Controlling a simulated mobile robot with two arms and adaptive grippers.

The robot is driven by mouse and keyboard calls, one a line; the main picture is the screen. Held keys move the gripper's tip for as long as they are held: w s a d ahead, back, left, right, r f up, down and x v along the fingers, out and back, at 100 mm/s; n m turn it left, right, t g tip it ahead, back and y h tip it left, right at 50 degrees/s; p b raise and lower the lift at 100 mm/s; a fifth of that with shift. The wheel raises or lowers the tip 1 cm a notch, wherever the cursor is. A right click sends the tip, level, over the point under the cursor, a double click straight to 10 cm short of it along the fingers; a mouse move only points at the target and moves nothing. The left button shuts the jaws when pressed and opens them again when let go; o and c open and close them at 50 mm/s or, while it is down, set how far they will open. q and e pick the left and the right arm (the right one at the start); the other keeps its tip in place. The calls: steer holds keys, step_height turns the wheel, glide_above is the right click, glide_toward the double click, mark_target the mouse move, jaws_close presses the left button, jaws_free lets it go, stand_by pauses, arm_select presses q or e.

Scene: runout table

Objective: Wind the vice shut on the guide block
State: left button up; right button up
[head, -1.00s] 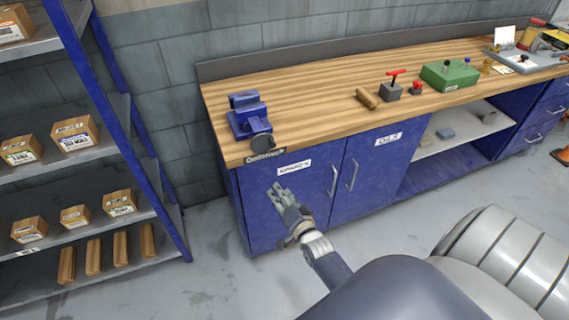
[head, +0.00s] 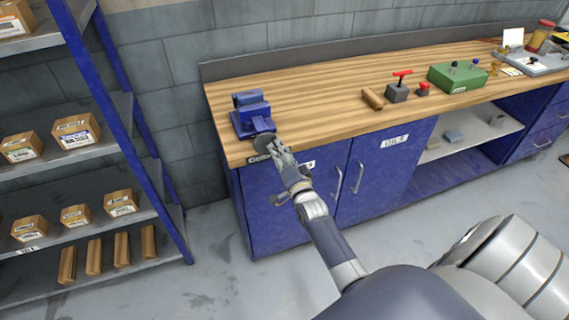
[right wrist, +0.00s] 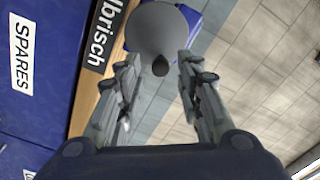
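The blue vice (head: 247,112) stands on the left end of the wooden bench, its grey round handwheel (head: 266,140) at the front edge. In the right wrist view the handwheel (right wrist: 158,30) is a grey disc with a small dark knob (right wrist: 160,66). My right gripper (head: 273,146) is at the handwheel. In the right wrist view the gripper (right wrist: 158,65) is open, its fingers on either side of the knob; I cannot tell whether they touch it. I cannot make out a guide block in the jaws. My left gripper is out of view.
The bench top (head: 310,100) is clear just right of the vice. Farther right are a wooden piece (head: 372,99), a grey block with a red handle (head: 397,90) and a green box (head: 458,76). A blue shelf rack (head: 120,120) with cartons stands at left.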

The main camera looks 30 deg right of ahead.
steer(key=n, duration=0.4)
steer(key=w+n, duration=0.1)
steer(key=n, duration=0.3)
steer(key=w+n, duration=0.1)
steer(key=n, duration=0.3)
steer(key=shift+d+n, duration=0.15)
steer(key=shift+n, duration=0.25)
jaws_close()
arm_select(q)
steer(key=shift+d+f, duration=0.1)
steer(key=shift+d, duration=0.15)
arm_select(e)
steer(key=m, duration=0.3)
steer(key=shift+s+d+f+m, duration=0.1)
steer(key=shift+d+f+m, duration=0.15)
steer(key=shift+f+m, duration=0.1)
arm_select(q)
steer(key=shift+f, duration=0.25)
arm_select(e)
steer(key=m, duration=0.1)
steer(key=f+m, duration=0.1)
steer(key=m, duration=0.1)
